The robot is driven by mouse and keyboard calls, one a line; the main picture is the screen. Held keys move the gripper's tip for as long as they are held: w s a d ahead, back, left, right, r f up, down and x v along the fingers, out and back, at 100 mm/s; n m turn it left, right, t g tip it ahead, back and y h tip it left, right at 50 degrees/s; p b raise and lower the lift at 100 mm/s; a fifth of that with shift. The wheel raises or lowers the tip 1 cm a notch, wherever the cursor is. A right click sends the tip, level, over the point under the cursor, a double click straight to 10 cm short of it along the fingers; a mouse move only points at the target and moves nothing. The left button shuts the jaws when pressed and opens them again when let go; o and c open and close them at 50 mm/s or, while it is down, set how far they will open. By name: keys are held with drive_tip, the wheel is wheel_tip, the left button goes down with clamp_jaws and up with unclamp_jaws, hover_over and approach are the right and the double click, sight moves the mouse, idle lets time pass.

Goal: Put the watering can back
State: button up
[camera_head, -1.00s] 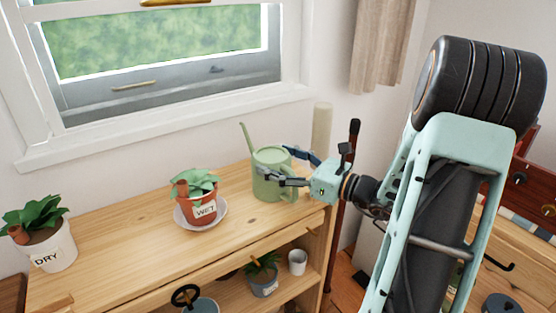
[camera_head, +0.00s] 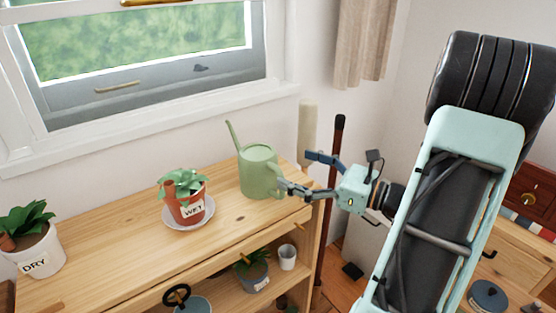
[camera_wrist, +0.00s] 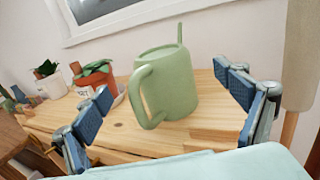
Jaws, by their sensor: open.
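The green watering can (camera_head: 258,170) stands upright on the right end of the wooden shelf top (camera_head: 118,236), its spout up at the left in the head view. In the wrist view the can (camera_wrist: 178,85) stands ahead of my gripper, its handle facing me. My gripper (camera_head: 302,174) is open and empty, just right of the can. In the wrist view its two blue-padded fingers (camera_wrist: 165,122) are spread wide, one on each side of the can's image, and nothing is between the pads.
A white pot labelled DRY (camera_head: 36,256) is at the far left. A grey pot (camera_head: 255,277) and a white cup (camera_head: 287,257) are on the lower shelf. A dark pole (camera_head: 329,200) stands right of the shelf.

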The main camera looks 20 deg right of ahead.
drive_tip(key=shift+v, duration=1.35)
